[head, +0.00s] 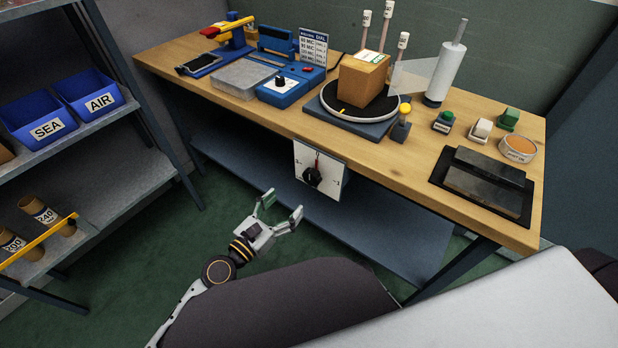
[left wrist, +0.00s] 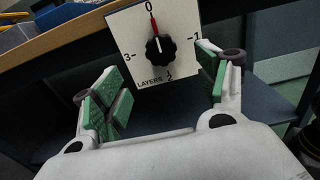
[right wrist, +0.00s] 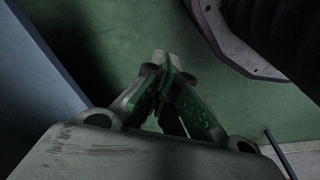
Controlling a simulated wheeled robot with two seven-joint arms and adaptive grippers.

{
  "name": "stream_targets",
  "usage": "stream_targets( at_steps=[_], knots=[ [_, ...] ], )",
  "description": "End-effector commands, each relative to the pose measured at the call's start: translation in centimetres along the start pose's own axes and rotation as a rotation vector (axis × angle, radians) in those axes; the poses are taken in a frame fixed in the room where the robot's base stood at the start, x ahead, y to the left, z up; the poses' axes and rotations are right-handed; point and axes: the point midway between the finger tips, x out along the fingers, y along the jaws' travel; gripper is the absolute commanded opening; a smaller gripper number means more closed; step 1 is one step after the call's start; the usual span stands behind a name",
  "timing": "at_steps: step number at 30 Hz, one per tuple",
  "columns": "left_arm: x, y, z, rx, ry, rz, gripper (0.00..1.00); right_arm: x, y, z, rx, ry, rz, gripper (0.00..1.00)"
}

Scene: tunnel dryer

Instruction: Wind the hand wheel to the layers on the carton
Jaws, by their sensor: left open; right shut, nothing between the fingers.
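The hand wheel is a black knob (head: 313,177) on a white dial plate (head: 334,186) hanging from the table's front edge. In the left wrist view the knob (left wrist: 160,50) has a white mark pointing up towards the red line at 0; the plate (left wrist: 125,30) reads LAYERS, with 0, 1, 2 and 3. The brown carton (head: 361,84) sits on the round turntable (head: 330,99), with a white and green label on top; its wording is too small to read. My left gripper (head: 282,205) is open and empty, in front of and below the knob, apart from it. My right gripper (right wrist: 160,72) is shut and empty above the green floor.
The wooden table (head: 420,170) carries a blue sealer (head: 290,85), a film roll (head: 446,70), several stamps and a dark pad (head: 484,182). A lower blue shelf (head: 375,232) runs beneath it. Shelving with blue SEA (head: 38,118) and AIR (head: 90,95) bins stands left.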

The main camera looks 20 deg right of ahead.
Motion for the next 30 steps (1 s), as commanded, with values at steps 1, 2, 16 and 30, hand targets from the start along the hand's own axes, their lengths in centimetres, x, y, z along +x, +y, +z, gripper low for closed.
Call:
stream_targets(
  at_steps=[1,2,16,30],
  knots=[
    [0.5,0.0,0.2,0.0,-0.001,0.0,0.73,0.2,0.1,0.0,0.0,0.003,0.002,0.0],
    [0.8,0.0,0.2,0.0,-0.002,0.0,0.73,0.7,0.2,0.2,0.001,0.003,0.004,0.0],
    [5.8,0.0,0.2,0.0,-0.001,0.0,0.73,3.3,0.9,1.2,0.004,0.016,0.015,0.0],
    [10.7,0.0,0.1,0.001,-0.001,0.0,0.73,4.6,1.2,2.1,0.004,0.011,0.02,0.0]
  ],
)
